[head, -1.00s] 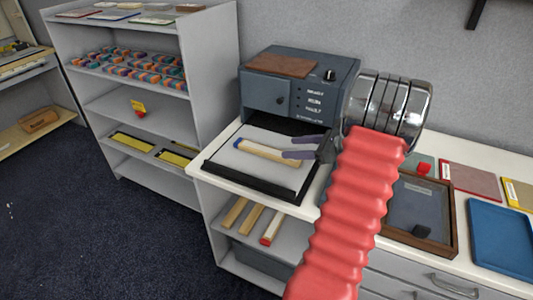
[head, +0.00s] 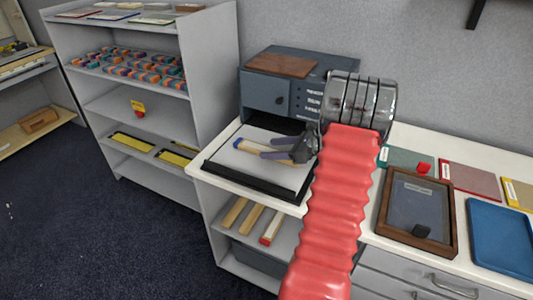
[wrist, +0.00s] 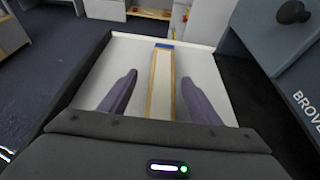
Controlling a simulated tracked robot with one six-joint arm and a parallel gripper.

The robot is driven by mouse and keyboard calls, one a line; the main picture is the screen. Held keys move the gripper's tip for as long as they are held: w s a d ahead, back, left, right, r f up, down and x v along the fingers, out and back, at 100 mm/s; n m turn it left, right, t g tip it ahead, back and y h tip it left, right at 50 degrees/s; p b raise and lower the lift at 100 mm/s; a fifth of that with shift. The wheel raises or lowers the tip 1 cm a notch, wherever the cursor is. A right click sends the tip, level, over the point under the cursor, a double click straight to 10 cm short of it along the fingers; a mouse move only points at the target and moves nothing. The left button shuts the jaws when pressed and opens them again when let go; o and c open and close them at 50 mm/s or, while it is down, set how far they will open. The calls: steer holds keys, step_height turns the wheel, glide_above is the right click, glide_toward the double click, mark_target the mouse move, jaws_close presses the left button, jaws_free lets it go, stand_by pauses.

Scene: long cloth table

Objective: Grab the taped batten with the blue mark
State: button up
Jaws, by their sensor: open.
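The taped batten (head: 244,147) is a pale wooden strip with a blue mark at its far left end. It lies on the white bed of a black-edged tray (head: 247,184). In the wrist view the batten (wrist: 162,92) runs straight away from me, with the blue mark (wrist: 165,46) at its far end. My gripper (head: 267,148) is open, with its purple fingers over the batten's near part. In the wrist view my gripper (wrist: 159,77) has one finger on each side of the batten, with gaps on both sides. The fingers hide part of it in the head view.
A dark blue-grey machine (head: 290,85) stands directly behind the tray. Several battens, one red-ended (head: 271,226), lie on the shelf below. A wood-framed tray (head: 417,208) and a blue tray (head: 502,235) sit to the right on the counter. Floor is clear at left.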

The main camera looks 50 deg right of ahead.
mark_target(258, 147)
steer(key=shift+d+x, duration=0.2)
steer(key=shift+x, duration=2.4)
steer(key=shift+w+r, duration=0.15)
steer(key=shift+r, duration=0.05)
steer(key=c, duration=1.3)
step_height(258, 147, up, 10)
